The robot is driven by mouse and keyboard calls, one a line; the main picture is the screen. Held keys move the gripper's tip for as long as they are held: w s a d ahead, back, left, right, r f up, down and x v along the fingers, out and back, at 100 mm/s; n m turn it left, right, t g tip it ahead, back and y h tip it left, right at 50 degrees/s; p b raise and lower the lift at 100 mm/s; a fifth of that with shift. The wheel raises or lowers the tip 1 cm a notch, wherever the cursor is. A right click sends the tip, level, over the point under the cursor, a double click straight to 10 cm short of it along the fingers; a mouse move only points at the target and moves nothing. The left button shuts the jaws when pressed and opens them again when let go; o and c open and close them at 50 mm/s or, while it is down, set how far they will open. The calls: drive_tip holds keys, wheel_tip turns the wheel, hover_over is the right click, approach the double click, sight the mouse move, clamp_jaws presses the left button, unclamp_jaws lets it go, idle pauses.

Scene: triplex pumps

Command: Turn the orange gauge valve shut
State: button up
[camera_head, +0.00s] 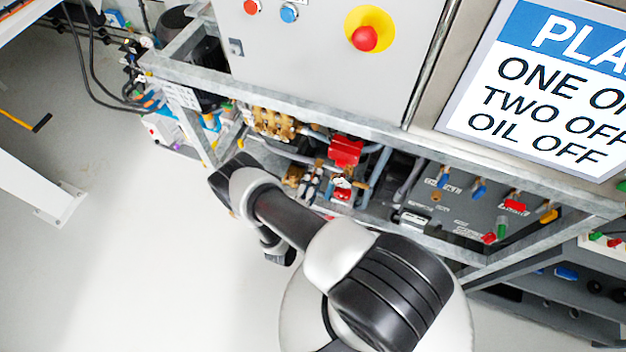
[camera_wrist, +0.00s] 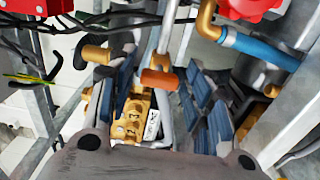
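A short orange handle (camera_wrist: 158,79), which looks like the gauge valve's, shows in the wrist view near the middle. My gripper (camera_wrist: 160,90) has its two blue-grey fingers apart, one on each side of the orange handle. Small gaps seem to show between the handle and the fingers, and I cannot tell whether either touches it. Brass fittings (camera_wrist: 132,118) show behind and below the handle, between the fingers. In the head view my arm hides the gripper's fingertips, and I cannot make out the orange handle there for certain.
A blue-sleeved pipe with a copper elbow (camera_wrist: 255,48) runs at the upper right. Red parts (camera_wrist: 245,8) and black cables are close above. The steel frame (camera_head: 290,105) crosses over brass pump parts (camera_head: 270,123) and a red part (camera_head: 345,150). Open floor (camera_head: 130,240) lies left.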

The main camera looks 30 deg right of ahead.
drive_tip(key=shift+o, duration=0.3)
drive_tip(key=v, duration=1.2)
idle(0.4)
wheel_tip(320, 180, up, 25)
drive_tip(key=w+m+g, duration=0.3)
drive_tip(key=m+g, duration=0.4)
drive_tip(key=g, duration=0.5)
drive_tip(key=s+a+r+t+y, duration=0.1)
drive_tip(key=s+r+t+y, duration=0.2)
drive_tip(key=s+r+y, duration=0.4)
drive_tip(key=s+a+r+t+y, duration=0.2)
drive_tip(key=s+r+y, duration=0.5)
drive_tip(key=r, duration=0.8)
drive_tip(key=shift+s+t, duration=0.3)
drive_tip(key=shift+t, duration=0.1)
